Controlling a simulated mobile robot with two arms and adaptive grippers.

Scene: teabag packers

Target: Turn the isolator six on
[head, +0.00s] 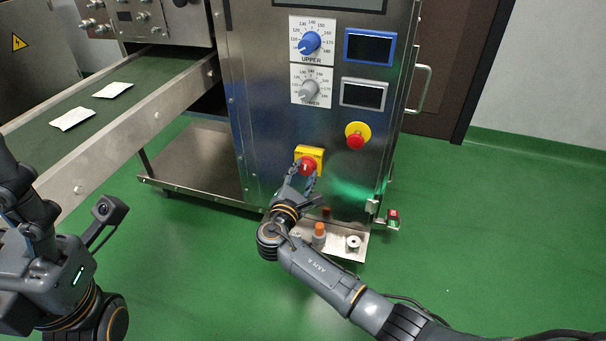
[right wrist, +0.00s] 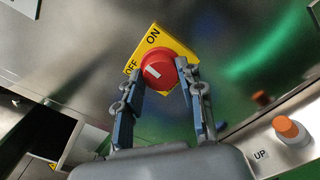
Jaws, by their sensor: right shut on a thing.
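The isolator is a red rotary knob (head: 306,166) on a yellow plate (head: 314,152), low on the steel cabinet front. In the right wrist view the yellow plate (right wrist: 178,45) reads ON at its upper corner and OFF at its left. The red knob (right wrist: 158,70) has a white mark that lies toward the OFF side. My right gripper (head: 303,174) is shut on the knob, one finger at each side. My left arm (head: 50,270) is at the lower left, away from the cabinet; its fingers cannot be made out.
A red emergency button (head: 356,141) on a yellow base sits above right of the isolator. The UPPER dial (head: 309,42) and a second dial (head: 310,90) are higher. A conveyor (head: 110,115) is left.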

